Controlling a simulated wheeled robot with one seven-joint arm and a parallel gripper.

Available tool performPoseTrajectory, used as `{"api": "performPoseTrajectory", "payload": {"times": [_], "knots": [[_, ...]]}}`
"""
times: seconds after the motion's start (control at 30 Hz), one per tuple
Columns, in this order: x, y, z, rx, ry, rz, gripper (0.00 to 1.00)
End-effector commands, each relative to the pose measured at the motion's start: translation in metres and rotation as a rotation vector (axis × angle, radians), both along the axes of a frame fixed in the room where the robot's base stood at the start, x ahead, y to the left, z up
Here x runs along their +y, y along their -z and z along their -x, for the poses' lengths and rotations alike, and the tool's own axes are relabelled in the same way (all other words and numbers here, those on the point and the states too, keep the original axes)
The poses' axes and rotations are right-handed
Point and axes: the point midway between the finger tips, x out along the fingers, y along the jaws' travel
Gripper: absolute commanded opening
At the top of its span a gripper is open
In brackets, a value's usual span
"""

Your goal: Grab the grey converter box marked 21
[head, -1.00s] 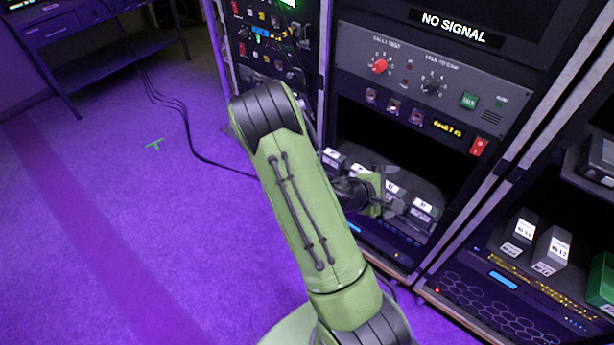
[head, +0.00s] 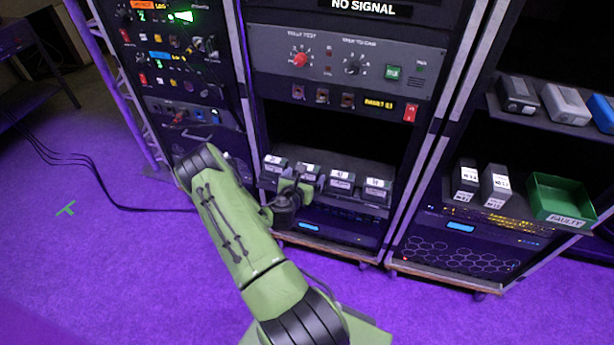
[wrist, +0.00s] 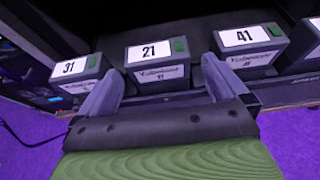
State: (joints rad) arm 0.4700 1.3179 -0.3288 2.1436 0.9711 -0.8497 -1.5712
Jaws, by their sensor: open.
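The grey converter box marked 21 (wrist: 157,64) sits on a rack shelf in the wrist view, between the box marked 31 (wrist: 78,70) on its left and the box marked 41 (wrist: 250,48) on its right. Each has a white number label and a green patch on top. My gripper (wrist: 160,88) is open, its two fingers pointing toward the box marked 21, one toward each side of it. Whether the fingers touch it I cannot tell. In the head view my gripper (head: 295,190) is at the row of boxes, partly covering them.
A fourth box is cut off at the wrist view's right edge. In the head view, a control panel (head: 340,65) is above the shelf. The right rack holds two grey boxes (head: 480,183), a green bin labelled FAULTY (head: 562,198) and more boxes above. Purple floor lies left.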

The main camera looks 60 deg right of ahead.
Motion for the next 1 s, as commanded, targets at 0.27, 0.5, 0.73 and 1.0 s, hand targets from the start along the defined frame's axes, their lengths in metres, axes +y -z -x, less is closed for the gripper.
{"api": "performPoseTrajectory", "payload": {"times": [0.27,0.5,0.73,1.0], "knots": [[-0.042,0.021,-0.008,-0.005,0.004,0.001,1.00],[-0.046,0.023,-0.010,0.000,0.000,0.000,1.00],[-0.046,0.023,-0.010,0.001,0.000,-0.001,0.68],[-0.046,0.022,-0.010,0.001,0.000,0.001,0.46]]}}
